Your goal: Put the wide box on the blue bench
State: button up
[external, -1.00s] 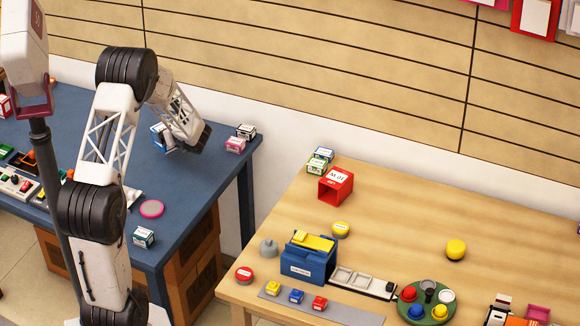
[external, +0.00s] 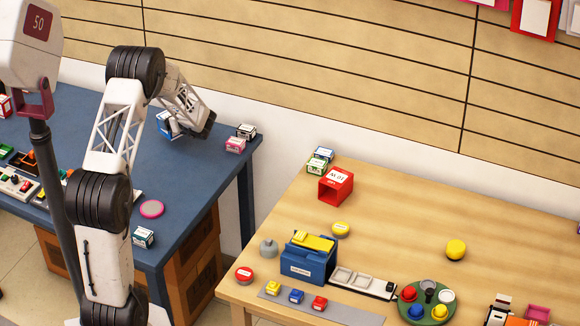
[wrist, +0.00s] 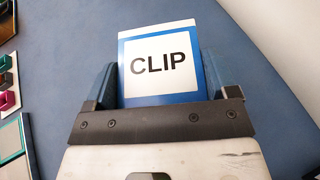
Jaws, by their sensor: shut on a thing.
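A blue-and-white box (external: 165,124) with a "CLIP" label sits in my gripper at the far part of the blue bench (external: 190,192). In the wrist view the box (wrist: 160,38) stands between the two fingers of my gripper (wrist: 158,82), which are shut on its sides. The label faces the camera. In the external view my wrist hides part of the box and the fingertips. The box appears just above the bench top; any gap beneath it is hard to make out.
Two small boxes, one black-and-white (external: 246,131) and one pink (external: 235,145), stand right of my gripper on the bench. A pink disc (external: 151,209) and a teal-and-white box (external: 144,237) lie nearer. A wooden table (external: 400,220) with many items stands to the right.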

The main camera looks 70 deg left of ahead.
jog(key=w+a, duration=0.1)
jog(key=a, duration=0.1)
jog(key=w+a, duration=0.1)
jog(key=a, duration=0.1)
jog(key=w+a, duration=0.1)
jog(key=a, duration=0.1)
jog(key=shift+a+f, duration=0.3)
jog(key=shift+f, duration=0.15)
jog(key=shift+f, duration=1.6)
jog(key=shift+f, duration=0.15)
jog(key=o, duration=0.9)
jog(key=shift+c, duration=0.2)
